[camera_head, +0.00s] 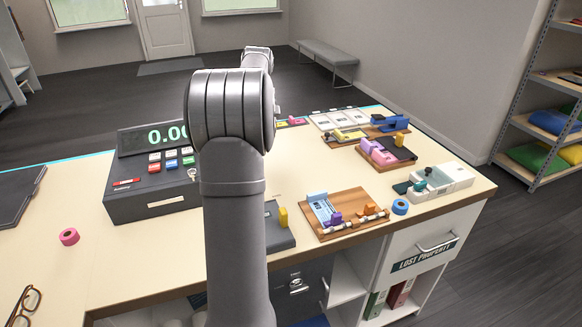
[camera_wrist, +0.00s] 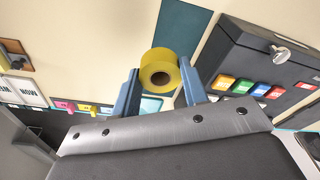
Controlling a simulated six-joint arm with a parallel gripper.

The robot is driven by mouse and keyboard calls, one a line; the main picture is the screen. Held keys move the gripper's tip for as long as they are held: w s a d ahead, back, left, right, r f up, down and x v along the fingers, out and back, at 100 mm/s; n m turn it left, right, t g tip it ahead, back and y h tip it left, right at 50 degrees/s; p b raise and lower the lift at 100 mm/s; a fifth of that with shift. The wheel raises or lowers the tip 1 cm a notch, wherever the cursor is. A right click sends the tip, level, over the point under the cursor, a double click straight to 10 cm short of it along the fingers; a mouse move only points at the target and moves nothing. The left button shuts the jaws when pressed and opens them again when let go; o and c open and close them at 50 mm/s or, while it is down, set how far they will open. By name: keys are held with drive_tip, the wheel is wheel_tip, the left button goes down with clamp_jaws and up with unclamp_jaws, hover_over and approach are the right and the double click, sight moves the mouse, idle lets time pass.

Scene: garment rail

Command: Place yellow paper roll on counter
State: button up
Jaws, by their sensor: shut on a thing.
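In the head view my arm hides the gripper and the roll.
A dark cash register (camera_head: 152,190) stands left of my arm and right of the roll in the wrist view. A pink roll (camera_head: 69,237) lies on the open left counter. A wooden board (camera_head: 362,226) and a blue roll (camera_head: 400,207) are at right.

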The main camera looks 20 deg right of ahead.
drive_tip(key=s+d+m, duration=0.3)
drive_tip(key=s+d, duration=0.5)
drive_tip(key=d, duration=0.5)
drive_tip(key=s+d+m, duration=0.2)
drive_tip(key=s+d, duration=0.6)
drive_tip(key=d, duration=0.5)
drive_tip(key=s+d+m+h, duration=0.1)
drive_tip(key=s+d+m, duration=0.1)
drive_tip(key=s+d, duration=0.5)
drive_tip(key=s+d+m, duration=0.1)
drive_tip(key=s+d, duration=0.3)
drive_tip(key=s, duration=0.5)
hover_over(387, 198)
drive_tip(key=f, duration=1.2)
drive_tip(key=shift+s, duration=0.25)
drive_tip(key=shift+w, duration=0.15)
drive_tip(key=shift+f, duration=2)
drive_tip(key=shift+f, duration=0.15)
